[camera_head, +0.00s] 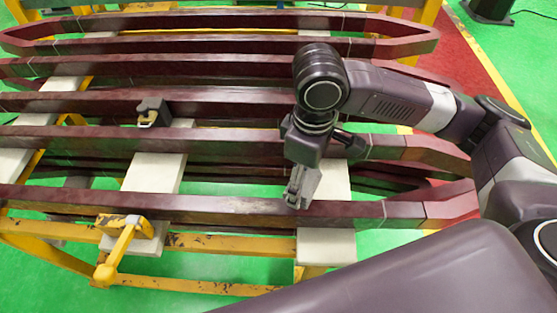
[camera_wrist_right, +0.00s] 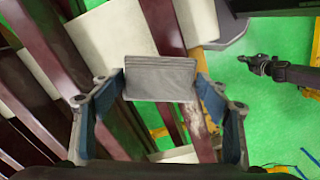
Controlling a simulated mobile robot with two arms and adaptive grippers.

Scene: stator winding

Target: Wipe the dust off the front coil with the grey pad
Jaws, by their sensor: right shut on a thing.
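The front coil (camera_head: 120,205) is a dark red bar running across the near side of the rack. A pale dusty patch (camera_head: 243,205) lies on it, left of my right gripper; pale marks also show on the bar in the right wrist view (camera_wrist_right: 197,125). My right gripper (camera_head: 297,197) points down at the front coil. It is shut on the grey pad (camera_wrist_right: 160,78), a flat ridged block between its fingers. Whether the pad touches the coil I cannot tell. What looks like my left gripper (camera_wrist_right: 258,65) is small and dark over the green floor; its fingers are unclear.
More dark red coils (camera_head: 200,62) lie behind in rows on white blocks (camera_head: 155,172) and a yellow frame (camera_head: 190,242). A yellow clamp handle (camera_head: 122,245) stands out at the front left. A small black clamp (camera_head: 152,112) sits farther back.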

